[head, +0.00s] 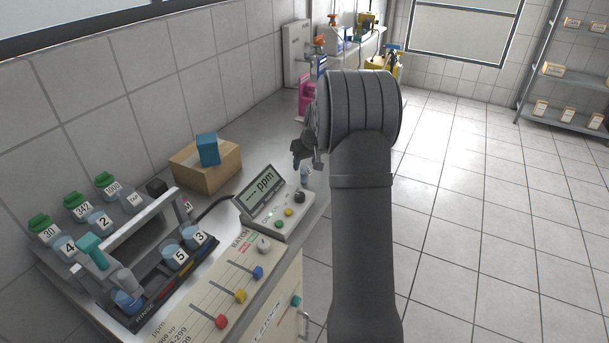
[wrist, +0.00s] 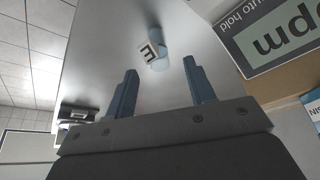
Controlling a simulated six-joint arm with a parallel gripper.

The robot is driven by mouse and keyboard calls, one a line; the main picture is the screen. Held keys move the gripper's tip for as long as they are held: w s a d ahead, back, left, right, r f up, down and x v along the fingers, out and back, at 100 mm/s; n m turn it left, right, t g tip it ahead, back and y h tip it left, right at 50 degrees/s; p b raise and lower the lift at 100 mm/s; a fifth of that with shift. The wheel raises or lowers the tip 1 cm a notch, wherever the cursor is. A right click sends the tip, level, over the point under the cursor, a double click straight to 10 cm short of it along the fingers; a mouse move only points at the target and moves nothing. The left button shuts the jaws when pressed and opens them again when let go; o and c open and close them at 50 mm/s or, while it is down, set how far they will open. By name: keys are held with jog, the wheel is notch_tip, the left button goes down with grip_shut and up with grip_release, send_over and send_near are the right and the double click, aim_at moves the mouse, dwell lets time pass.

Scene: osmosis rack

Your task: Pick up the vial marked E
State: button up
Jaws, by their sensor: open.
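The vial marked E (wrist: 159,64) shows in the wrist view, with pale blue parts and a white label bearing a dark letter E. It is on the grey counter, just beyond my fingertips and roughly between their lines. My gripper (wrist: 160,66) is open, with two blue-grey fingers apart and nothing held. In the head view the small vial (head: 306,176) stands on the counter beside the ppm meter, just below my gripper (head: 298,158). My wrist and arm hide part of the counter behind it there.
The ppm meter (head: 262,190) is close to the vial; it also shows in the wrist view (wrist: 268,32). A cardboard box (head: 208,172) with a blue carton (head: 208,149) stands behind. Numbered vials and a rack (head: 150,222) fill the left. The counter's edge is near.

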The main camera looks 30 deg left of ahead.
aim_at(304, 167)
jog(key=x, duration=0.4)
jog(key=shift+w+a+f, duration=0.15)
jog(key=c, duration=1.1)
